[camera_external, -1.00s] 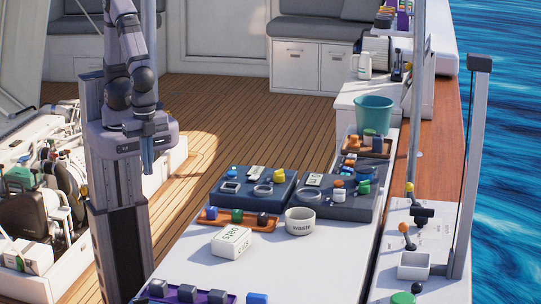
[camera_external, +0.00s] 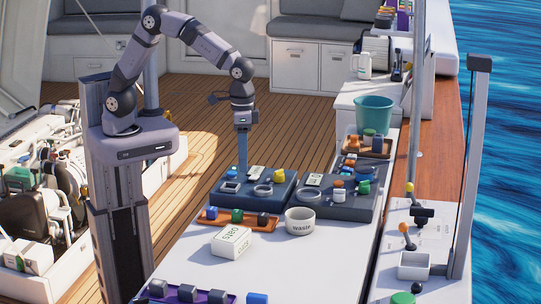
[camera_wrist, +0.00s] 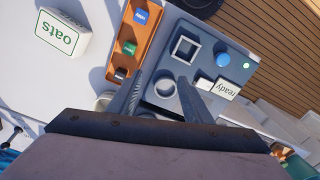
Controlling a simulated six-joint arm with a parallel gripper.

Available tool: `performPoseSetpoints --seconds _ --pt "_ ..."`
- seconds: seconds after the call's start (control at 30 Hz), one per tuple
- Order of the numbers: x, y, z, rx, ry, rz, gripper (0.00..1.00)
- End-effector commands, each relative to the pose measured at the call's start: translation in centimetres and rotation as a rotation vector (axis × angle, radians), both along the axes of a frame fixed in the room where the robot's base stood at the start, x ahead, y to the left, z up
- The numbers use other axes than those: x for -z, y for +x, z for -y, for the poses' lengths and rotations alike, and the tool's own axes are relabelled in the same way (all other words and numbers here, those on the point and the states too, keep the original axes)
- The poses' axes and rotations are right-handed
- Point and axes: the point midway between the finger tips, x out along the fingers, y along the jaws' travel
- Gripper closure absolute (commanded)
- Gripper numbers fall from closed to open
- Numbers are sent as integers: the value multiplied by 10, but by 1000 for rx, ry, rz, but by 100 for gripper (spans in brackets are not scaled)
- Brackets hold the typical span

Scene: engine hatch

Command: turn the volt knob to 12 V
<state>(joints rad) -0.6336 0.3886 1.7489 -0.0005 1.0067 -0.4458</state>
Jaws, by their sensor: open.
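My gripper (camera_external: 243,172) points down at the left dark box (camera_external: 232,202) on the white table. In the wrist view its two fingers (camera_wrist: 173,78) are apart with nothing held between them, over the same box. Near them are a white ring (camera_wrist: 165,88), a white square frame (camera_wrist: 186,50), a round blue piece (camera_wrist: 222,59) and a label reading "ready" (camera_wrist: 227,89). A yellow piece (camera_external: 280,174) sits on the box's back right. I cannot tell which piece is the volt knob, and no 12 V mark is readable. Part of the box is hidden behind the gripper.
An orange tray (camera_external: 225,222) with several small blocks lies in front of the box. Nearby are a waste cup (camera_external: 300,223) and an oats box (camera_external: 232,240). A second dark box (camera_external: 350,210) stands to the right. The table's front middle is clear.

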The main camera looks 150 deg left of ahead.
Motion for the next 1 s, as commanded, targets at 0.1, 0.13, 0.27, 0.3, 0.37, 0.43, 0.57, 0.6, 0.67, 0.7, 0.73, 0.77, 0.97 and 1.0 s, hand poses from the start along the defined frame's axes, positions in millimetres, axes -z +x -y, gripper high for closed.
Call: performPoseSetpoints --seconds 0.1,0.13,0.27,0.3,0.37,0.43,0.57,0.6,0.67,0.7,0.73,0.77,0.97,1.0 --pt "8 -11 -65 -213 -1 -1 54" --pt "8 -14 -77 -256 0 -1 54" --pt "12 -29 -118 -399 0 -1 54" --pt "12 -32 -127 -428 1 0 54" --pt "13 -37 -136 -461 2 0 54" --pt "13 -40 -142 -484 2 0 54" --pt "13 -41 -145 -496 1 0 54" --pt "14 -41 -145 -495 1 0 54" --pt "15 -41 -145 -494 1 0 54" --pt "17 -41 -145 -494 2 0 54" --pt "19 -41 -145 -494 1 -1 54" --pt "21 -41 -145 -493 0 -1 54" --pt "45 -41 -144 -492 0 -2 54" --pt "50 -41 -144 -492 -1 -3 54"
